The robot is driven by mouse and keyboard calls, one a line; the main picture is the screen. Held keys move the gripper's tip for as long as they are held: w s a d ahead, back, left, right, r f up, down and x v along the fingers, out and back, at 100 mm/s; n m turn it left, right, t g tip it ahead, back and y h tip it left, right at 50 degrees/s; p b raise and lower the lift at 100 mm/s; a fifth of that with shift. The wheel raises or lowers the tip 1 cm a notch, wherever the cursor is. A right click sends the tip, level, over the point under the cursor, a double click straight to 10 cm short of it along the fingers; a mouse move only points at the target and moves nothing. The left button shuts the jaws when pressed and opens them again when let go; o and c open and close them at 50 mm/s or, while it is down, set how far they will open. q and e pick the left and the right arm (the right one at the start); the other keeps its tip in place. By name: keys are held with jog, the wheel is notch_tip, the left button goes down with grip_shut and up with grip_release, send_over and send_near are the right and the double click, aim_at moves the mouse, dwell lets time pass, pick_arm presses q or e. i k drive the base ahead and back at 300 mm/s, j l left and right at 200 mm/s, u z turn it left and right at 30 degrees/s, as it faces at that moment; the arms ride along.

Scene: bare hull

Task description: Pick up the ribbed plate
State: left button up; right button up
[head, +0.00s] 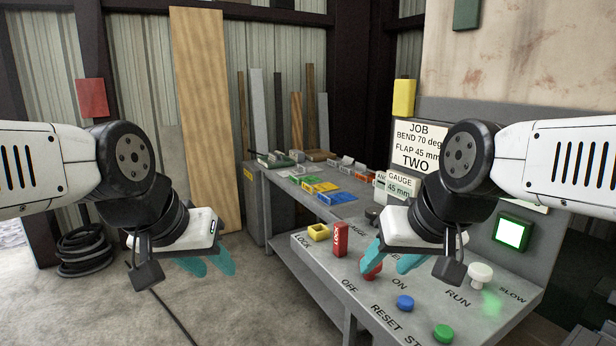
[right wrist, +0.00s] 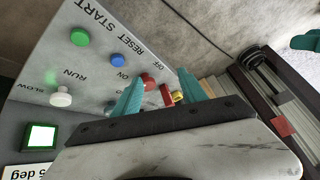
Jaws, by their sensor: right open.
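I cannot make out a ribbed plate for certain in either view. Small flat pieces lie on the grey workbench (head: 310,212) in the head view, too small to tell apart. My left gripper (head: 207,265) hangs over the floor left of the bench, its teal fingers apart and empty. My right gripper (head: 392,264) is open and empty above the control panel, and it also shows in the right wrist view (right wrist: 160,92). It hides part of the panel and the red knob (head: 372,271).
The sloped control panel (head: 430,300) carries a red block (head: 340,239), a yellow lock piece (head: 318,232), a blue button (head: 405,303), a green button (head: 443,333) and a white knob (head: 481,274). A tall wooden board (head: 205,110) leans behind. Coiled hose (head: 83,250) lies left.

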aim_at(300, 171)
jog(key=z, duration=0.65)
jog(key=l+z, duration=0.3)
jog(key=l, duration=0.2)
jog(key=l+z, duration=0.3)
jog(key=l, duration=0.15)
jog(key=i+l+z, duration=0.15)
jog(key=l+z, duration=0.15)
jog(key=l, duration=0.15)
jog(key=u, duration=1.8)
jog(key=j+u, duration=0.35)
jog(key=i+j+u, duration=0.1)
jog(key=i+j, duration=0.15)
jog(key=j, duration=0.2)
jog(key=i+j+u, duration=0.1)
jog(key=i+j, duration=0.2)
jog(key=i+j+u, duration=0.1)
jog(key=i+j, duration=0.2)
jog(key=j, duration=0.2)
jog(key=i+j, duration=0.1)
jog(key=i, duration=0.55)
jog(key=i+j+z, duration=0.1)
jog(key=i, duration=0.55)
jog(key=i+j, duration=0.2)
jog(key=i, duration=0.4)
